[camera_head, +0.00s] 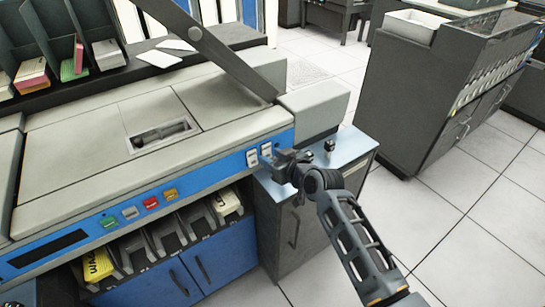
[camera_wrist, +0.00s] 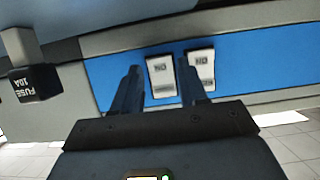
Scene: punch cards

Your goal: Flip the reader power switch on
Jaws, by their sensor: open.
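The card reader (camera_head: 90,130) is a long cream and blue machine with two white rocker switches at the right end of its blue front. The left switch (camera_head: 252,157) and the right switch (camera_head: 266,150) also show in the wrist view as the left rocker (camera_wrist: 162,75) and the right rocker (camera_wrist: 202,69). Both carry small lettering that looks like "ON". My gripper (camera_head: 280,158) is close in front of the panel, open and empty. In the wrist view its fingers (camera_wrist: 160,90) stand apart on either side of the left rocker; the right finger overlaps the right rocker's lower left edge. I cannot tell whether they touch.
A black fuse holder marked "FUSE 10A" (camera_wrist: 36,82) juts out left in the wrist view. Green, white, red and orange buttons (camera_head: 151,203) line the panel. A low side cabinet (camera_head: 345,150) stands under my gripper. Open floor (camera_head: 450,220) lies to the right.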

